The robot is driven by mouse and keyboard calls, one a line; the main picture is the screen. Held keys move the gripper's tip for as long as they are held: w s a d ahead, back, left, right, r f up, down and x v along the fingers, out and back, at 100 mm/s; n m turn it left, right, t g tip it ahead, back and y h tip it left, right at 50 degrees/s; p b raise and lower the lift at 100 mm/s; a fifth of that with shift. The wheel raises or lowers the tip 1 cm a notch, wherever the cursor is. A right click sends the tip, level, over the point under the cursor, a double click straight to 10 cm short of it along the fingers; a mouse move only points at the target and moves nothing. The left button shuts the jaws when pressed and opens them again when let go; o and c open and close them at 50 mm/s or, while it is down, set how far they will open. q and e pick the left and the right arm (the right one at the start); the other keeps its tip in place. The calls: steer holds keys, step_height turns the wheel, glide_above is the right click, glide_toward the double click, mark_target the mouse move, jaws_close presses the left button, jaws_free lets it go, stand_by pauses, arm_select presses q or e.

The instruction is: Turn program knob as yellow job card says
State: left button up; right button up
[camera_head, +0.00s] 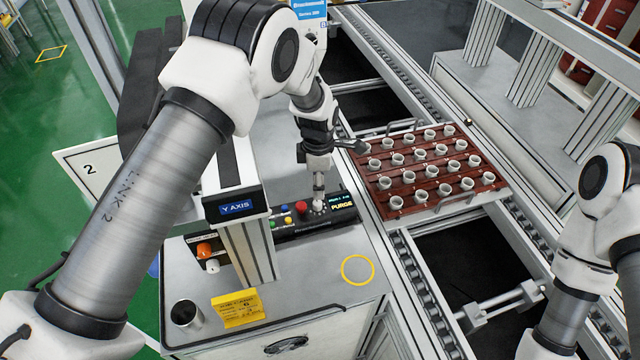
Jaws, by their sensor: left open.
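My left gripper (318,192) points down over the control panel (290,231), its fingertips at the program knob (318,206). It is open, and its fingers partly hide the knob. I cannot tell whether they touch it. A small display (342,204) right of the knob reads "PURGE".
A red button (301,208) and small coloured buttons sit left of the knob. A "Y AXIS" post (247,250) stands in front of the panel. A metal cup (186,314) stands left of the card. A brown tray of white pots (408,205) rests on the conveyor at right.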

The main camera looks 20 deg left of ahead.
mark_target(318, 202)
arm_select(q)
steer(key=shift+s+d+f+p, duration=0.2)
steer(key=shift+s+f+p, duration=0.5)
steer(key=shift+s+f, duration=0.3)
steer(key=f, duration=0.2)
steer(key=w+f, duration=0.1)
steer(key=shift+a+f+p, duration=0.15)
steer(key=shift+f+p, duration=0.25)
steer(key=shift+w+f, duration=0.15)
steer(key=shift+f, duration=0.05)
steer(key=shift+s+r, duration=0.2)
steer(key=c, duration=0.3)
steer(key=shift+s+r, duration=0.1)
steer(key=shift+s, duration=0.05)
jaws_close()
arm_select(e)
steer(key=r, duration=0.1)
steer(key=s+r, duration=0.1)
steer(key=r, duration=0.1)
steer(key=shift+s, duration=0.1)
steer(key=shift+f, duration=0.1)
arm_select(q)
steer(key=shift+b, duration=0.3)
arm_select(e)
steer(key=shift+f, duration=0.2)
